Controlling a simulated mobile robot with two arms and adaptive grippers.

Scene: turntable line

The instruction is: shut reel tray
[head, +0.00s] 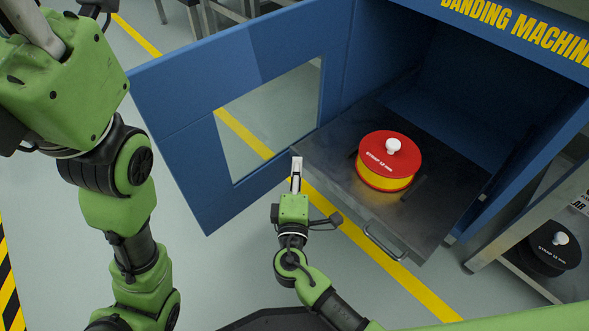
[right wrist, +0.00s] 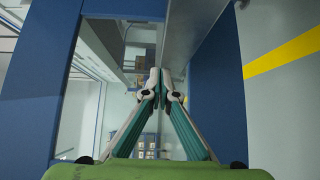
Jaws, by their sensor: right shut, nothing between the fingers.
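The reel tray (head: 440,218) is a dark metal drawer slid out of the blue banding machine, with a bar handle (head: 385,243) on its front edge. A red and yellow reel (head: 388,165) with a white knob sits on it. My right gripper (head: 296,160) is shut and empty at the tray's left corner; whether it touches is unclear. In the right wrist view its fingertips (right wrist: 160,88) meet close beside a grey metal edge. My left gripper (head: 38,28) is only partly seen at the upper left, away from the tray; its fingers are unclear.
The machine's blue door (head: 180,130), with a window, stands open left of the tray. A metal shelf (head: 492,248) with a dark reel (head: 550,250) stands at the right. Floor with a yellow line (head: 405,282) is clear before the tray.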

